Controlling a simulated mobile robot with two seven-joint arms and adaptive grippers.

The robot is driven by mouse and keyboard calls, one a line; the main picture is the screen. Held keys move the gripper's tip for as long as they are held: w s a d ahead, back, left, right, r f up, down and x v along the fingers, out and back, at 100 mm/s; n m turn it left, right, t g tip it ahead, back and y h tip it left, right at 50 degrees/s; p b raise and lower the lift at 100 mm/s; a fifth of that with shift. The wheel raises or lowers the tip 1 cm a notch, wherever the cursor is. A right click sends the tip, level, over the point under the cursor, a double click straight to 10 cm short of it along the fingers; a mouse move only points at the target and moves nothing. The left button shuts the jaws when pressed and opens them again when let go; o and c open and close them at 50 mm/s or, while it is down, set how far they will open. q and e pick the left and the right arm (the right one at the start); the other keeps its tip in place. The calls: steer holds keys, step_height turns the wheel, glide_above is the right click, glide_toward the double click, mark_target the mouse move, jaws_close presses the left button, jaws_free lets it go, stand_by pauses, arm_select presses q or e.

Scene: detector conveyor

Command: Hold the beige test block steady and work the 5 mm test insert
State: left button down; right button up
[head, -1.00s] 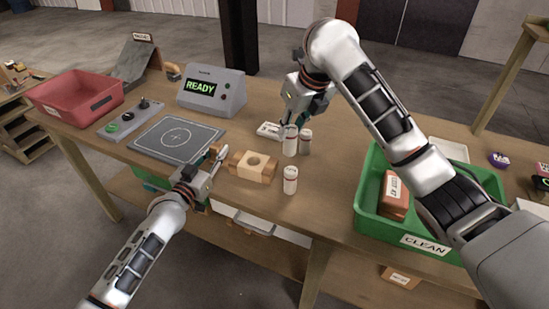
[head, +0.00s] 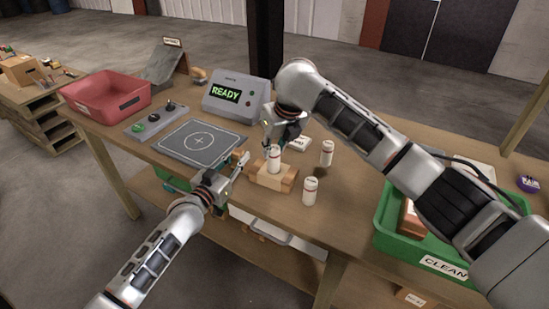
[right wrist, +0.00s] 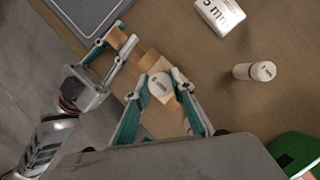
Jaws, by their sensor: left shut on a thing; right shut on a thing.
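The beige test block (head: 285,183) lies on the bench, with its left end at my left gripper (head: 240,164). That gripper is shut on a block end, which also shows in the right wrist view (right wrist: 119,40). My right gripper (head: 270,140) is shut on a white cylindrical insert (head: 274,158), held upright over the middle of the block. In the right wrist view the insert's round top (right wrist: 161,86) sits between the fingers and covers the block's hole. I cannot tell how deep it sits or read its label.
Two more white cylinders stand on the bench, one farther back (head: 327,152) and one nearer (head: 310,190). A dark plate (head: 199,142), a READY display unit (head: 236,96), a red bin (head: 105,96) and a green CLEAN bin (head: 400,242) surround the block.

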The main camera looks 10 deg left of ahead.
mark_target(275, 157)
steer(key=shift+f, duration=1.7)
steer(key=o, duration=1.1)
steer(key=shift+f, duration=0.15)
steer(key=shift+o, duration=0.2)
steer(key=shift+r, duration=0.4)
steer(key=v, duration=1.1)
steer(key=shift+s+r, duration=0.15)
steer(key=shift+r, duration=0.15)
steer(key=shift+d, duration=0.15)
arm_select(q)
steer(key=c, duration=1.8)
jaws_free()
